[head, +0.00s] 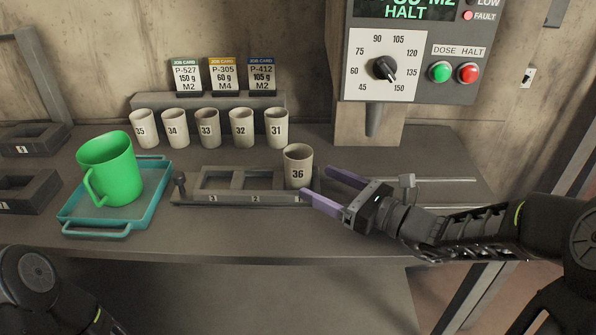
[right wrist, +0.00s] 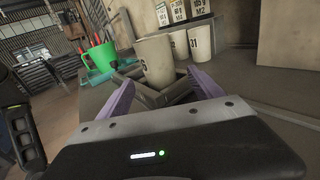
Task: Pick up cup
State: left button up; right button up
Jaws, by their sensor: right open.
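A beige cup marked 36 (head: 298,165) stands upright in the right-hand compartment of a grey rack (head: 232,196). My right gripper (head: 324,188) is open, its purple fingers pointing left at the cup from the right. In the right wrist view the cup (right wrist: 155,62) stands just beyond and between the two fingertips (right wrist: 158,92), and I cannot tell whether they touch it. Several more beige cups, marked 31 (head: 277,128) to 35 (head: 145,128), stand in a row behind the rack. My left gripper is out of view; only part of my left arm shows at bottom left.
A green mug (head: 122,170) stands on a teal tray (head: 150,215) at the left. Job cards (head: 222,76) stand on a ledge behind the cups. A dispenser panel (head: 412,50) with a nozzle (head: 374,121) is at the back right. The front strip of the bench (head: 270,232) is clear.

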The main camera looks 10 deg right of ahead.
aim_at(309, 177)
jog(key=x, duration=0.5)
jog(key=shift+a+r, duration=0.1)
jog(key=shift+c, duration=0.4)
dwell(0.3)
jog(key=c, duration=1.5)
